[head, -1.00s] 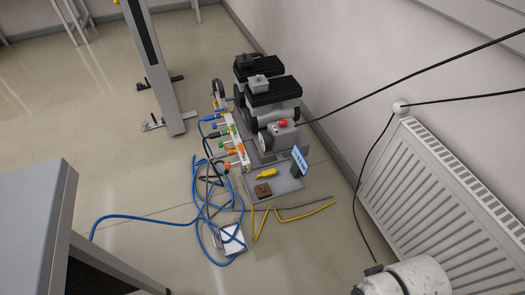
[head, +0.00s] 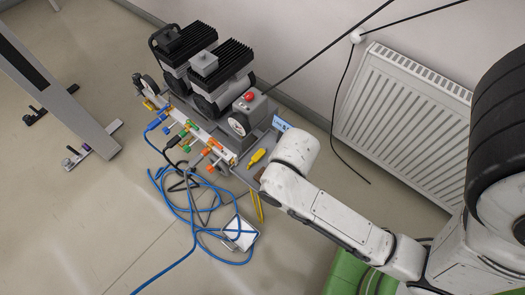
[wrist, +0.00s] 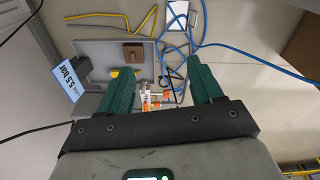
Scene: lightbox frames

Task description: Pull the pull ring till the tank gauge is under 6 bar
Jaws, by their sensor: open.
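A grey and black compressor (head: 205,68) stands on the floor by the wall, with a red button and a row of coloured valves (head: 190,140) along its front. A display sign (head: 281,124) stands at its end; in the wrist view this sign (wrist: 66,80) shows a bar reading, its digits hard to read. I cannot make out the pull ring for certain. My gripper (wrist: 160,67) is open and empty in the wrist view, with shiny metal and orange fittings (wrist: 150,98) seen between its green fingers. In the head view my own white arm hides it.
A yellow tool (head: 258,156) lies on the grey tray beside the compressor. Blue hoses (head: 205,228) lie tangled on the floor around a white box (head: 241,233). A radiator (head: 395,115) is on the wall, and a black cable runs up from the compressor.

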